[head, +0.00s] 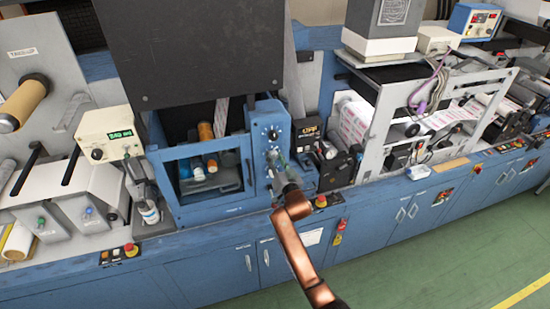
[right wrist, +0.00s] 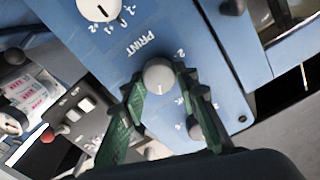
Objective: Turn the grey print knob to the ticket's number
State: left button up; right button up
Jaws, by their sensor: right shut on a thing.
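The grey print knob (right wrist: 159,76) sits on the blue control panel (right wrist: 205,65), beside the word PRINT, which appears upside down in the right wrist view. My right gripper (right wrist: 160,85) has its green fingers on either side of the knob and is shut on it. A "2" shows near the knob; its other marks are small or covered, and I cannot tell its setting. In the head view my right gripper (head: 280,165) is at the panel and covers the knob. I cannot make out a ticket number. My left gripper is not in view.
A white dial (right wrist: 99,6) with numbers is on the same panel. A dark knob (right wrist: 232,6) juts out nearby. A white sheet (head: 312,237) is on the cabinet front, unreadable.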

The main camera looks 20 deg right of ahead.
jog(key=shift+m, duration=0.8)
jog(key=o, duration=1.1)
jog(key=shift+o, duration=0.2)
jog(key=shift+s, duration=0.1)
jog(key=s, duration=1.2)
jog(key=shift+d, duration=0.15)
jog(key=shift+w+f, duration=0.1)
